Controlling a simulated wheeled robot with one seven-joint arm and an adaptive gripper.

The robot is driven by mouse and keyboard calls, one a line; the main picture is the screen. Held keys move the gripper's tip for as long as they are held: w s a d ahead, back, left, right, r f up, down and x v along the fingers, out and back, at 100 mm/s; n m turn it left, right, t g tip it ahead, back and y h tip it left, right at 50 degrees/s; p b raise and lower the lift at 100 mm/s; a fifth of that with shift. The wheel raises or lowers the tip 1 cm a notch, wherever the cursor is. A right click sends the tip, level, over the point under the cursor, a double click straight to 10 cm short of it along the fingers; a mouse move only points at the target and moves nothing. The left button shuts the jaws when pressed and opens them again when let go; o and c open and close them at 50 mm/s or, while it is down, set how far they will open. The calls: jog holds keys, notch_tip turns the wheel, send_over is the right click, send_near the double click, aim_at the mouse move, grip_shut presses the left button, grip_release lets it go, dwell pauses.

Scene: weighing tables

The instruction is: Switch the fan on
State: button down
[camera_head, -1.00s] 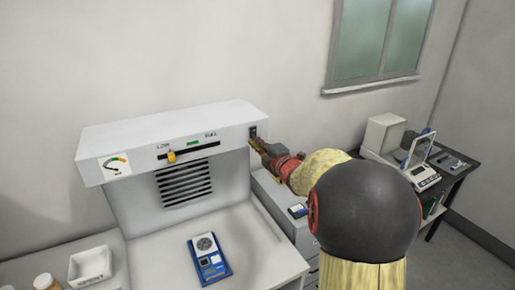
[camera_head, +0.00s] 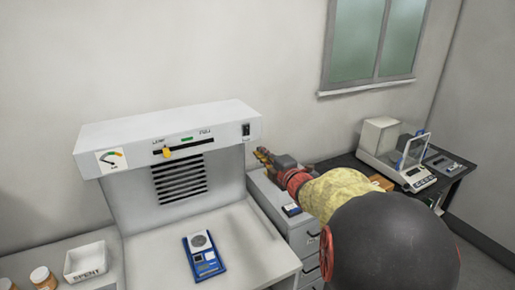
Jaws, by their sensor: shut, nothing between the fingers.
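The fan hood (camera_head: 165,128) is a white housing over a work surface at the left. A small dark rocker switch (camera_head: 246,130) sits at the right end of its front panel. I cannot tell from its size which way the switch is tipped. A yellow slider knob (camera_head: 167,153) stands at the LOW end of its slot, and a green mark (camera_head: 187,139) shows above the slot. My gripper (camera_head: 261,155) is shut and empty, just right of and below the switch, apart from it in the picture.
A blue scale (camera_head: 205,258) lies on the work surface, with a white SPENT tray (camera_head: 86,262) and jars at the left. A grey drawer cabinet (camera_head: 270,205) stands below my gripper. A glass-sided balance (camera_head: 408,160) stands on the dark table at right.

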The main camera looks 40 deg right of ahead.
jog(key=v, duration=0.4)
jog(key=shift+s+f, duration=0.25)
jog(key=shift+f, duration=0.15)
